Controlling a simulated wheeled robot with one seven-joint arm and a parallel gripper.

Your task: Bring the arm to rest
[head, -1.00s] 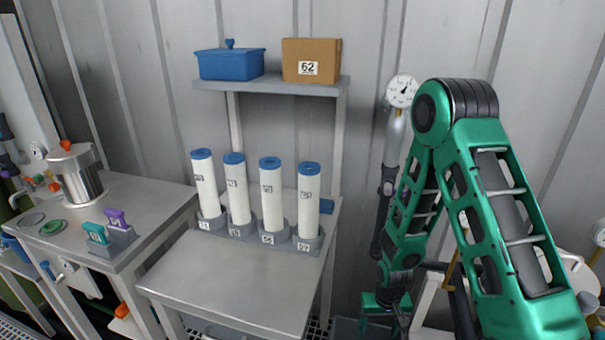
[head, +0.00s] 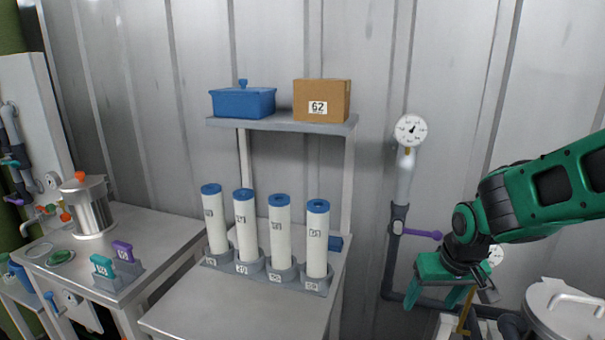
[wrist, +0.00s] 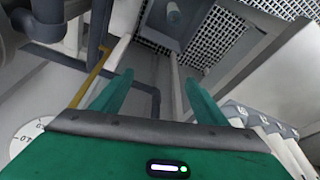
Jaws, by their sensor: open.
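My gripper (head: 438,298) is green and hangs at the right of the head view, in front of the wall pipe and right of the cartridge table. Its two fingers point down and stand apart, with nothing between them. In the wrist view my gripper (wrist: 150,92) shows two separate green fingers, with the grated floor and table legs beyond. My arm reaches in from the right edge of the head view.
Several white cartridges (head: 279,230) with blue caps stand in a grey rack on the steel table (head: 235,310). A shelf (head: 290,124) holds a blue lidded box (head: 243,103) and a cardboard box (head: 321,100). A gauge (head: 410,130) tops the wall pipe. A metal vessel (head: 565,310) stands lower right.

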